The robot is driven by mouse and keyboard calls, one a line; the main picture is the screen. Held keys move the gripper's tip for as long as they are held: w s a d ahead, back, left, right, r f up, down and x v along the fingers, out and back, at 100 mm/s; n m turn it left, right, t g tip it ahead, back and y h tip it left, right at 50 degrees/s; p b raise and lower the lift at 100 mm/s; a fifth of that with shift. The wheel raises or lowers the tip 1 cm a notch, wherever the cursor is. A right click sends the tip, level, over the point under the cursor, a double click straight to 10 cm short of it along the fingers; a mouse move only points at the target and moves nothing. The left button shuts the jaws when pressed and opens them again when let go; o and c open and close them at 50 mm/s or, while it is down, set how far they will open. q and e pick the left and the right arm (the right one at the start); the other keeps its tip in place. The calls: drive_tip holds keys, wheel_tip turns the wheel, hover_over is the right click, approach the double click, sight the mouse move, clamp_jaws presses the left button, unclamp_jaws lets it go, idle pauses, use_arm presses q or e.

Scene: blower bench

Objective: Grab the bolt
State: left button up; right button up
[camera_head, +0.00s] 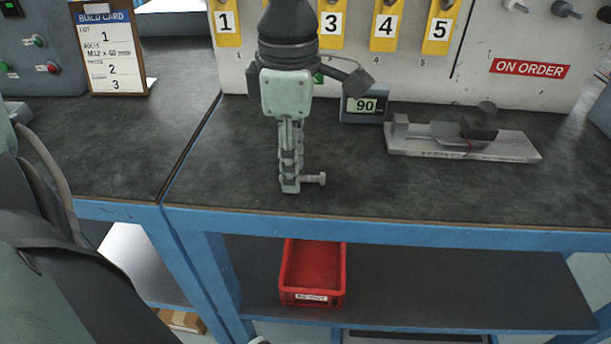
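The bolt (314,179) is small and grey and points sideways at the front middle of the dark bench top, its head to the right. My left gripper (290,187) points straight down, its fingertips at the bolt's left end. The fingers hide that end of the shank. I see the fingers nearly in line, so I cannot tell whether they are shut on the bolt or only around it. I also cannot tell whether the bolt touches the bench. My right gripper is not in view.
A grey fixture (520,147) and a small display reading 90 (363,105) stand at the right and behind. Yellow numbered tags (384,25) hang on the back panel. A build card (110,50) stands left. A red bin (314,265) sits on the lower shelf. Bench right of the bolt is clear.

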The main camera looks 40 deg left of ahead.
use_arm(q)
drive_tip(key=shift+f, duration=0.2)
clamp_jaws()
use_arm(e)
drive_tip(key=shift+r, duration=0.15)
use_arm(q)
drive_tip(key=shift+r, duration=0.1)
